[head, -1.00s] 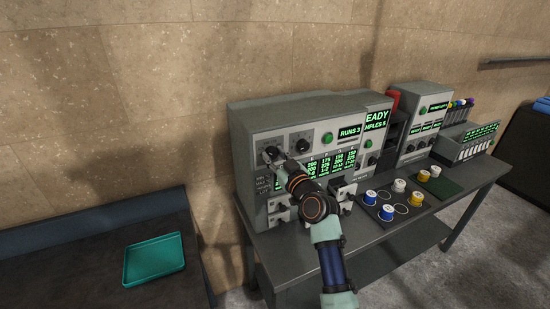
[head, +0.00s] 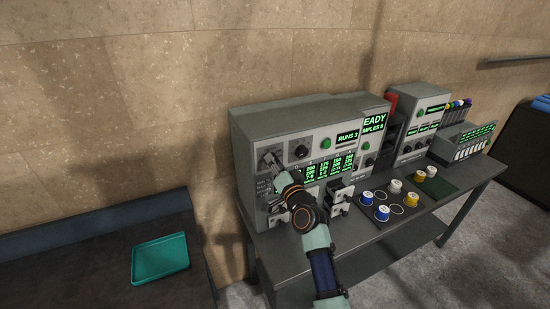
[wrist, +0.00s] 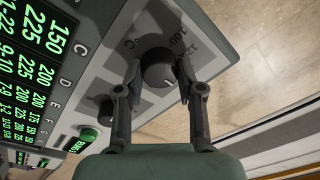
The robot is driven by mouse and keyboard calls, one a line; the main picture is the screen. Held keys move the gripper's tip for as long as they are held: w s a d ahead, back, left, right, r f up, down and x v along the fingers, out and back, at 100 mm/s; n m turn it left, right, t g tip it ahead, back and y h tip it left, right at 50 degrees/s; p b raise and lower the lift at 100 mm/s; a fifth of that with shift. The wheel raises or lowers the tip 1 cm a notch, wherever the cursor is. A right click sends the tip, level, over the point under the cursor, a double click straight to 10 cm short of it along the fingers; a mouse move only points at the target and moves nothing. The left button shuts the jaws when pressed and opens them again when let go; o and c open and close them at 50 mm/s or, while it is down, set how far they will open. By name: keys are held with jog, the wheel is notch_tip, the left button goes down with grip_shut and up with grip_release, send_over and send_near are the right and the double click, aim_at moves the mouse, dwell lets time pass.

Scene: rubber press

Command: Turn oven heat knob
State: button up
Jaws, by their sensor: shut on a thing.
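The oven heat knob (wrist: 158,70) is a dark round dial with a pale pointer line, on the grey oven front panel, with printed numbers around it. My gripper (wrist: 159,76) has one finger on each side of it in the wrist view, shut on the knob. In the head view my gripper (head: 271,160) is at the upper left of the oven front (head: 321,143) and mostly hides this knob.
A second dark knob (head: 300,151) is to the right of my gripper, with a green button (head: 325,144) beyond it. Specimen holders (head: 340,200) stick out below. Blue-, white- and yellow-topped pots (head: 367,197) stand on the bench. A teal tray (head: 160,259) lies at left.

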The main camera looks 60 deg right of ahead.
jog(key=shift+m+g+h+p, duration=0.15)
jog(key=shift+m+g+p, duration=0.2)
jog(key=shift+m+p, duration=2.2)
jog(key=shift+m+g+h+p, duration=0.15)
jog(key=shift+m+g+p, duration=0.2)
jog(key=shift+m+p, duration=2.2)
jog(key=shift+m+b, duration=0.75)
jog(key=shift+m, duration=0.25)
jog(key=o, duration=1.1)
jog(key=shift+o, duration=0.2)
jog(key=shift+a, duration=0.1)
jog(key=v, duration=1.2)
